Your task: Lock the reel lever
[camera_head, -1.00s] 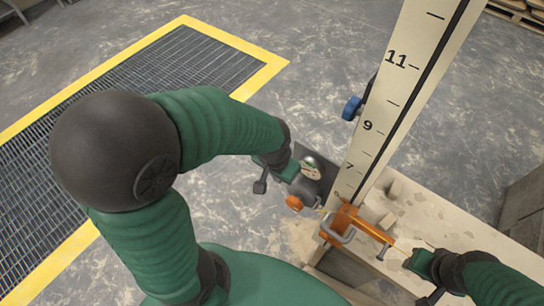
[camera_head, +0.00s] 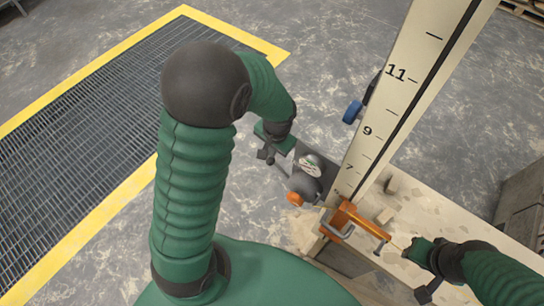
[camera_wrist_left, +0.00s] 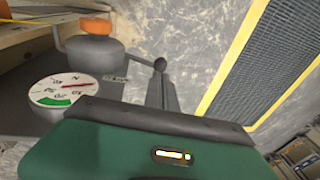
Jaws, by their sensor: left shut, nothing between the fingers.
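The reel (camera_head: 305,186) is a grey rounded body with an orange knob (camera_head: 295,198) and a round white dial (camera_head: 311,165), beside the foot of the tall numbered staff. In the left wrist view the reel (camera_wrist_left: 88,55) is at upper left, its dial (camera_wrist_left: 62,92) facing up. A thin lever with a dark ball end (camera_wrist_left: 160,65) sticks out from it to the right. My left gripper (camera_head: 266,154) is shut and empty, left of the reel; its fingers (camera_wrist_left: 166,95) appear close to the ball; contact cannot be told. My right gripper (camera_head: 408,252) is at lower right; its fingertips are too small to judge.
The numbered staff (camera_head: 398,105) rises behind the reel, with a blue knob (camera_head: 352,111) on its side. An orange clamp (camera_head: 345,220) sits at its foot, on a pale ledge (camera_head: 450,222). A yellow-edged floor grate (camera_head: 75,130) lies left; floor between is clear.

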